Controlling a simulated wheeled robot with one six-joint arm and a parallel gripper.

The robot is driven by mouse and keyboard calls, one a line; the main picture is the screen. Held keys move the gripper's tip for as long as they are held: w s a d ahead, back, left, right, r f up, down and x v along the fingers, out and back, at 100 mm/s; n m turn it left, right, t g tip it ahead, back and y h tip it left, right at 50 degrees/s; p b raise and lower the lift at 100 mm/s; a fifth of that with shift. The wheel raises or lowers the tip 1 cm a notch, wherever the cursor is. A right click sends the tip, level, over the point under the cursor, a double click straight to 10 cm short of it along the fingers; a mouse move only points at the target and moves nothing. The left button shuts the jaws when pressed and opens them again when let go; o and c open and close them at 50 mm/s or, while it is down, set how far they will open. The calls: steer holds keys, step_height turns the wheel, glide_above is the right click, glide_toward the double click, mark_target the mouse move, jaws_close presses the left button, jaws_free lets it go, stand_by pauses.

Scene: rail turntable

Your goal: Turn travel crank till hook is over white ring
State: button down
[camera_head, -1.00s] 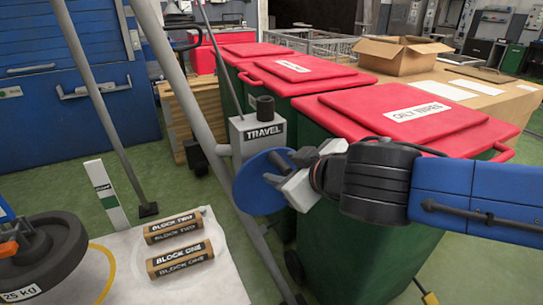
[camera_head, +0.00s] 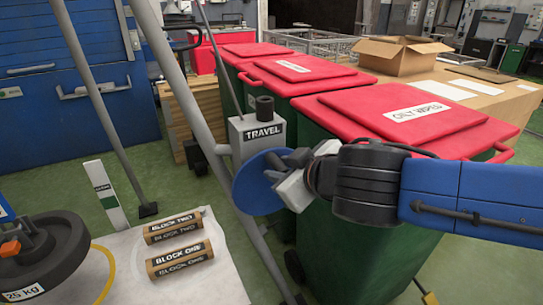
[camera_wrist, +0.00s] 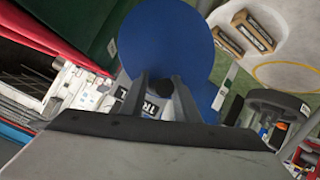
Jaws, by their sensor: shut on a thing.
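The travel crank is a blue disc (camera_head: 259,183) on the grey box labelled TRAVEL (camera_head: 258,131). My gripper (camera_head: 284,170) is at the disc's right side, shut on the crank's handle. In the wrist view the dark round handle (camera_wrist: 166,89) sits between my two fingers, in front of the blue disc (camera_wrist: 165,40). A dark 25 kg weight (camera_head: 50,253) with an orange piece (camera_head: 10,248) at its top is at the lower left, cut off by the frame. I cannot make out the hook clearly.
Green bins with red lids (camera_head: 405,112) stand close behind and right of my gripper. Two brown blocks, BLOCK ONE (camera_head: 180,259) and BLOCK TWO (camera_head: 173,227), lie on the pale board (camera_head: 215,285). Grey frame legs (camera_head: 190,95) rise left of the crank. A cardboard box (camera_head: 402,54) stands behind.

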steer(key=shift+s+a+f, duration=0.1)
steer(key=shift+s+a, duration=0.1)
steer(key=shift+a, duration=0.35)
steer(key=shift+s+a+f, duration=0.1)
steer(key=shift+s+a, duration=0.1)
steer(key=shift+a, duration=0.3)
steer(key=shift+a+r, duration=0.1)
steer(key=shift+r, duration=0.05)
steer(key=shift+s+a+f, duration=0.25)
steer(key=shift+a+f, duration=0.1)
steer(key=shift+a, duration=0.2)
steer(key=shift+s+a+f, duration=0.2)
steer(key=shift+a+f, duration=0.1)
steer(key=shift+a, duration=0.2)
steer(key=shift+f, duration=0.1)
steer(key=shift+s+a+f, duration=0.35)
steer(key=shift+a+f, duration=0.45)
steer(key=shift+a+f, duration=0.1)
steer(key=shift+f, duration=0.05)
